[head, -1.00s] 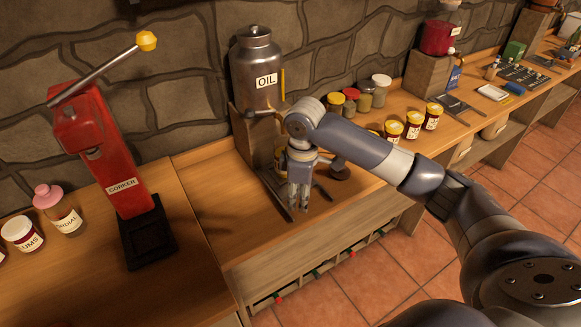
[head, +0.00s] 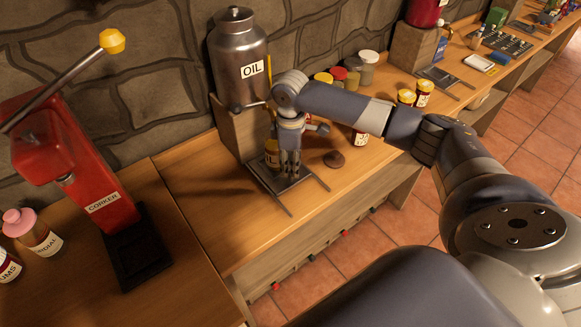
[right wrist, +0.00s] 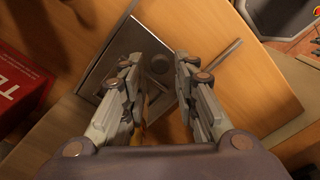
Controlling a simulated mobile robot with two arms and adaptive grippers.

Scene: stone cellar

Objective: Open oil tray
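The oil can (head: 238,70), a grey metal vessel labelled OIL, stands on a block against the stone wall. Below it a dark flat metal tray (head: 266,178) lies on the bench, with thin rails sticking out toward the front. I see nothing held, and cannot tell whether the fingertips touch the tray. My left gripper is out of view.
The red corker (head: 75,160) stands at left, near a pink-topped jar (head: 33,232). Jars with yellow lids (head: 406,97) stand farther right. Bare bench (head: 200,195) lies left of the tray.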

